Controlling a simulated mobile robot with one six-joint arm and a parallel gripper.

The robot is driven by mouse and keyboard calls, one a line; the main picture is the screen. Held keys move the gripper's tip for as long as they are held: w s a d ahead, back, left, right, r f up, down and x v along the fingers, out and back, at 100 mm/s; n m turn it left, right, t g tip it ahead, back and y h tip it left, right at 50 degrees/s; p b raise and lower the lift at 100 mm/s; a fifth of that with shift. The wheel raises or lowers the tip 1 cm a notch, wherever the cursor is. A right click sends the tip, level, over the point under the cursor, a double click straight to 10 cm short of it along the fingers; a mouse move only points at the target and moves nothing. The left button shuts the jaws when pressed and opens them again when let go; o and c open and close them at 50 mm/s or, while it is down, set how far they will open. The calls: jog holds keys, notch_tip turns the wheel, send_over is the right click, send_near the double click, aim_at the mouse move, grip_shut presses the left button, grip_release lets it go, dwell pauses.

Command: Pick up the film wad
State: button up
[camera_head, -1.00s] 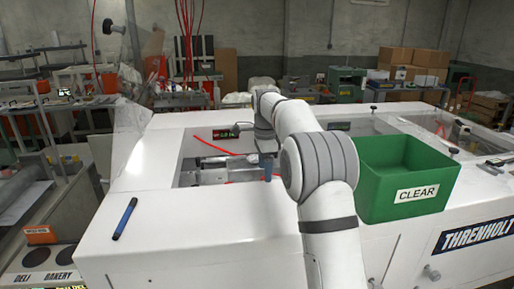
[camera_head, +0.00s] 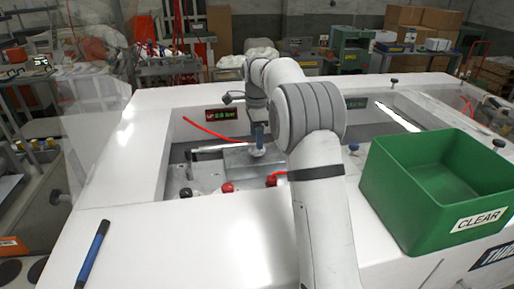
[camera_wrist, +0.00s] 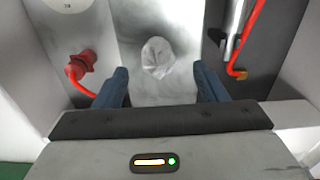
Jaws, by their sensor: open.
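The film wad (camera_wrist: 158,57) is a small, crumpled, whitish translucent lump on a grey metal plate inside the machine's recess. In the wrist view it lies ahead of my gripper (camera_wrist: 161,88), between the lines of the two blue fingers and apart from them. The fingers are spread and nothing is between them. In the head view my gripper (camera_head: 258,140) points down into the recess, and the wad shows as a small pale patch (camera_head: 257,152) at the fingertips, partly hidden by them.
A red knob (camera_wrist: 82,62) with a red hose stands left of the wad; a metal rod and red hose (camera_wrist: 252,30) run at the right. A green bin (camera_head: 425,200) marked CLEAR stands on the white machine, right of my arm. A blue marker (camera_head: 93,252) lies at the front left.

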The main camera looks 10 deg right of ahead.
jog(key=f, duration=0.2)
jog(key=f+p, duration=0.1)
jog(key=shift+s+d+f, duration=0.1)
jog(key=shift+d+f, duration=0.1)
jog(key=shift+f, duration=0.55)
jog(key=c, duration=1)
jog(key=shift+c, duration=0.2)
jog(key=shift+r, duration=0.15)
